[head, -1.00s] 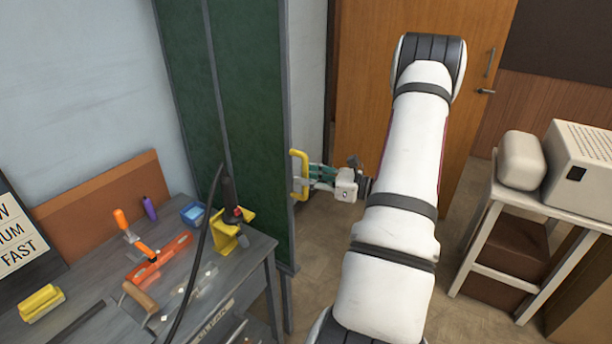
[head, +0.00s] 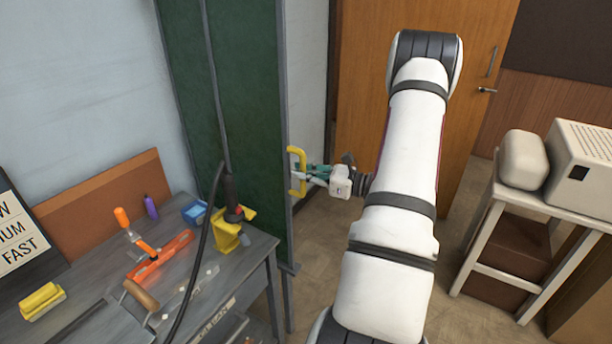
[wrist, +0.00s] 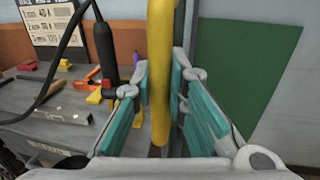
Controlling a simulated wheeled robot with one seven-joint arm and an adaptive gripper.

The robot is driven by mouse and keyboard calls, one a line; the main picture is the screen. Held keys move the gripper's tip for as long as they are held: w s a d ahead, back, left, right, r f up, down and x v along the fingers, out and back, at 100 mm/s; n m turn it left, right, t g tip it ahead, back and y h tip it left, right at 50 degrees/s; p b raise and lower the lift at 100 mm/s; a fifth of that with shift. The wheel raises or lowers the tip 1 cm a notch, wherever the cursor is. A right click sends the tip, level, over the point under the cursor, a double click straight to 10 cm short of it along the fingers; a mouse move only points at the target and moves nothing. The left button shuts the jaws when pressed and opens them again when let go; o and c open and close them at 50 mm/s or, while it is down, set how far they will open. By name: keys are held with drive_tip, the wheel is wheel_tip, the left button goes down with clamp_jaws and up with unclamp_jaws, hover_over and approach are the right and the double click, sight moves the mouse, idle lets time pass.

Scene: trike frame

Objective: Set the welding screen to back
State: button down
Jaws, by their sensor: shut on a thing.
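The welding screen (head: 250,120) is a dark green panel in a grey frame, standing behind and beside the workbench in the head view. It also shows at the right of the wrist view (wrist: 240,75). A yellow handle (head: 294,172) is fixed upright on its right edge post. My gripper (head: 312,174) reaches the handle from the right. In the wrist view the yellow handle (wrist: 160,70) runs upright between the two teal-padded fingers, and my gripper (wrist: 160,105) is shut on it. The exact finger contact is partly hidden.
The workbench (head: 75,310) at left holds a torch in a yellow holder (head: 232,230), an orange tool (head: 160,258) and a yellow brush (head: 42,300). A white-framed stand (head: 490,225) with a beige machine (head: 580,165) is at right. A wooden door (head: 365,90) is behind.

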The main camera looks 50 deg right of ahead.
sight(237, 150)
drive_tip(key=d+b+x, duration=0.1)
drive_tip(key=b+x, duration=0.1)
drive_tip(key=x, duration=0.5)
drive_tip(key=d+b+x, duration=0.2)
drive_tip(key=b+x, duration=0.1)
drive_tip(key=x, duration=0.5)
drive_tip(key=w+d+b+x, duration=0.1)
drive_tip(key=b+x, duration=0.1)
drive_tip(key=x, duration=0.5)
drive_tip(key=shift+w+d+f, duration=0.15)
drive_tip(key=shift+w+f, duration=0.1)
drive_tip(key=shift+w, duration=0.15)
drive_tip(key=shift+w+r+b, duration=0.15)
drive_tip(key=shift+w+b, duration=0.25)
drive_tip(key=shift+w, duration=0.15)
drive_tip(key=c, duration=1.6)
unclamp_jaws()
drive_tip(key=shift+w, duration=0.15)
drive_tip(key=shift+o, duration=0.2)
drive_tip(key=shift+s, duration=0.2)
drive_tip(key=v, duration=1.1)
drive_tip(key=shift+s, duration=0.4)
